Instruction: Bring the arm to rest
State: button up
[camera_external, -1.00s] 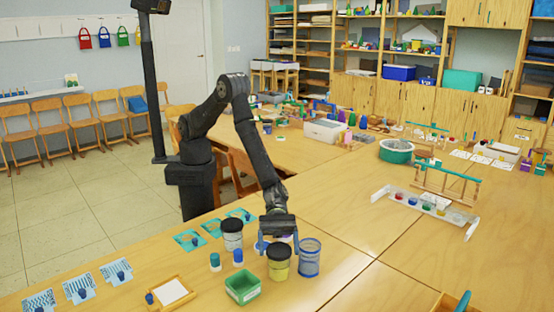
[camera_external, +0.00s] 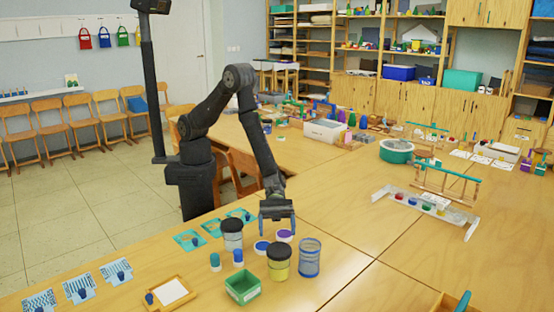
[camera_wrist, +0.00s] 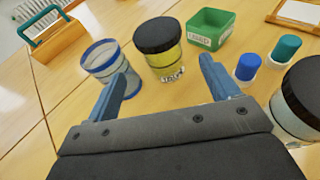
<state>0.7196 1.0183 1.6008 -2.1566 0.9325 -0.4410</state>
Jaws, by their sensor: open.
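My gripper (camera_external: 277,226) is open and empty. It hangs from my bent arm above the wooden table (camera_external: 345,225), behind the jars. In the wrist view its two blue fingers (camera_wrist: 165,88) are spread apart with nothing between them.
A wooden tray (camera_external: 172,292) lies at front left.

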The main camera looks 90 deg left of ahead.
jog(key=x, duration=1)
jog(key=shift+d+f, duration=0.1)
notch_tip(320, 180, up, 4)
jog(key=shift+r, duration=0.1)
jog(key=s+r, duration=0.7)
jog(key=s, duration=0.5)
jog(key=n+t, duration=0.2)
jog(key=t, duration=0.1)
send_over(279, 248)
jog(key=w+a, duration=0.2)
jog(key=a, duration=0.6)
jog(key=w+a+n+t+y, duration=0.2)
jog(key=w+a+n+t, duration=0.1)
jog(key=w+a, duration=0.8)
jog(key=w+a+n+t+y, duration=0.1)
jog(key=w+a, duration=0.3)
jog(key=a, duration=0.5)
jog(key=w+a+n+t+y, duration=0.1)
jog(key=w+a, duration=0.4)
jog(key=a, duration=0.5)
jog(key=w+a+n+t+y, duration=0.1)
jog(key=w+a+n+t, duration=0.1)
jog(key=w+a, duration=0.3)
jog(key=a, duration=0.4)
jog(key=shift+a+n+t+y, duration=0.3)
jog(key=shift+a+n+y, duration=0.1)
